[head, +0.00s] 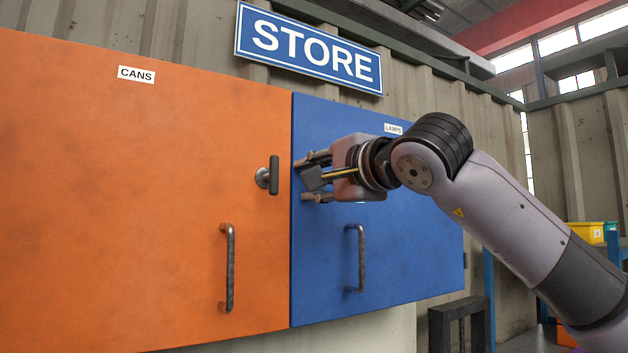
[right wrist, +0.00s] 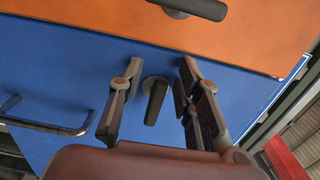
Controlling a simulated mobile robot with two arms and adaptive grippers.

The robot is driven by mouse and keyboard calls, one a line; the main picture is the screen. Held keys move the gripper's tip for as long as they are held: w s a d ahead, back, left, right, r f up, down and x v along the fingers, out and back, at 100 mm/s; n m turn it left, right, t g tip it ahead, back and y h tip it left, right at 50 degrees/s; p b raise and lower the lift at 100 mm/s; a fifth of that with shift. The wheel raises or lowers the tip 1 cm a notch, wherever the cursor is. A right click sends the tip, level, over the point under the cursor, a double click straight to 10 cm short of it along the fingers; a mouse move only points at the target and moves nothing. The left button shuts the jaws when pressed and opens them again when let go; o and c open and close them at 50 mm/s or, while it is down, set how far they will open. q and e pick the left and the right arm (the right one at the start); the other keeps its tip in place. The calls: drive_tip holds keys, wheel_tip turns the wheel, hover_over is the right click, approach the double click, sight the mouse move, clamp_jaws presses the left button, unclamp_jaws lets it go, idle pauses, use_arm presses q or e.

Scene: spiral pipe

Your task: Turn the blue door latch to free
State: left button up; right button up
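The blue door (head: 410,250) is closed beside the orange door. Its dark latch (right wrist: 155,103) shows in the right wrist view between the fingers of my right gripper (right wrist: 160,92). There its lever runs roughly crosswise to the orange door's lever. In the head view, my right gripper (head: 316,178) is at the blue door's left edge, its fingers spread above and below the latch area, and it largely hides the latch. The gripper is open, with gaps visible on both sides of the lever. My left gripper is not in view.
The orange door (head: 120,190) has its own upright latch (head: 273,175) just left of the blue door. Bar handles stick out from the orange door (head: 229,268) and the blue door (head: 356,258). A STORE sign (head: 310,48) hangs above.

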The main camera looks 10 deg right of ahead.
drive_tip(key=shift+s, duration=0.1)
drive_tip(key=v, duration=1.1)
drive_tip(key=shift+s+d, duration=0.2)
drive_tip(key=shift+s, duration=0.15)
